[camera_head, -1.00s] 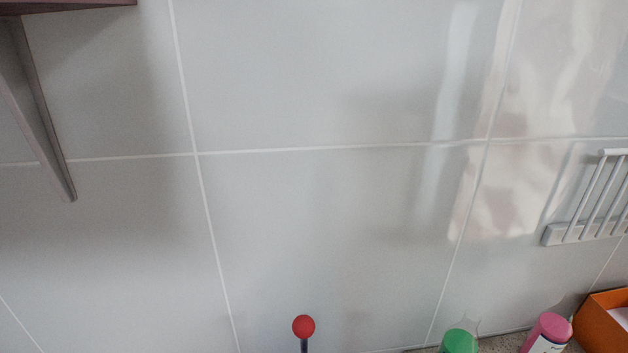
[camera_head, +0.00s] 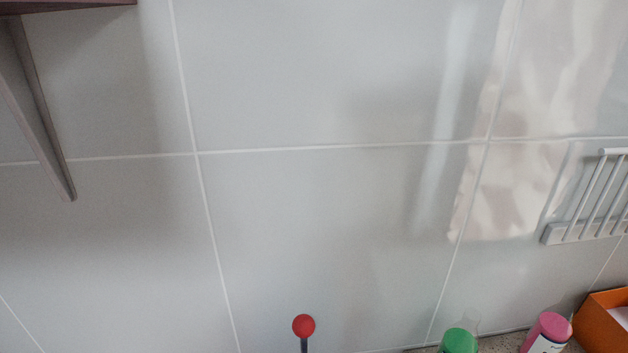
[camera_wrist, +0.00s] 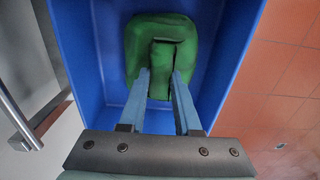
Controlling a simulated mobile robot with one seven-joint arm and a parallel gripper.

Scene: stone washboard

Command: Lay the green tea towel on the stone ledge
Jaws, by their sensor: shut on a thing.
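The green tea towel (camera_wrist: 160,36) shows in the wrist view as a bunched green cloth, inside or just above a blue bin (camera_wrist: 77,50). My gripper (camera_wrist: 159,80) is shut on a fold of the towel, with one finger on each side of it. I cannot tell whether the towel still touches the bin's floor. In the head view, a speckled stone surface (camera_head: 505,342) shows only as a thin strip at the bottom right edge. The towel and my gripper are not in the head view.
Orange floor tiles (camera_wrist: 282,60) lie right of the bin, and a metal handle (camera_wrist: 22,128) is at its left. A red ball-topped stick (camera_head: 303,326) rises at the bottom.

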